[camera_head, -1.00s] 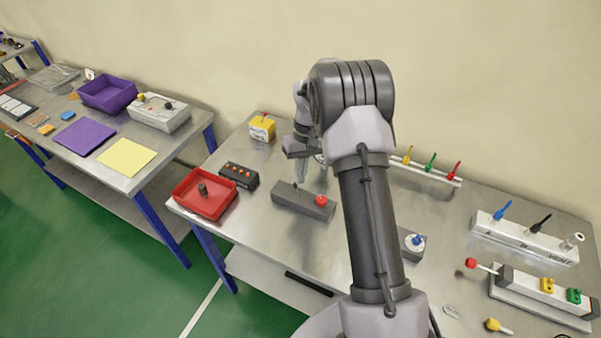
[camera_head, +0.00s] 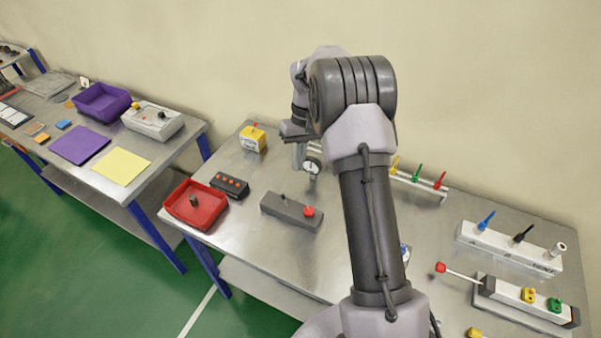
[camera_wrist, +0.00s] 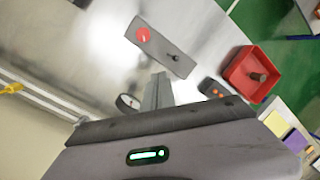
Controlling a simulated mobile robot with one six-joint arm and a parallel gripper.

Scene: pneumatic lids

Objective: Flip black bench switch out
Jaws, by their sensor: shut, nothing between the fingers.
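A dark grey switch box (camera_head: 291,212) lies on the near workbench, with a black toggle lever (camera_head: 284,198) near its middle and a red round button at its right end. The lever stands up from the box, leaning slightly left in the head view. In the wrist view the box (camera_wrist: 161,52) is ahead of the fingers and the lever (camera_wrist: 173,57) points toward them. My gripper (camera_head: 298,164) is shut and empty, above and behind the box, apart from the lever. Its closed fingers (camera_wrist: 158,84) also show in the wrist view.
A red tray (camera_head: 213,217) holding a dark cylinder and a black block with orange buttons (camera_head: 229,185) are left of the box. A round gauge (camera_head: 312,168) stands close behind it. A white rail with coloured levers (camera_head: 512,246) lies far right. Bare bench surrounds the box's front.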

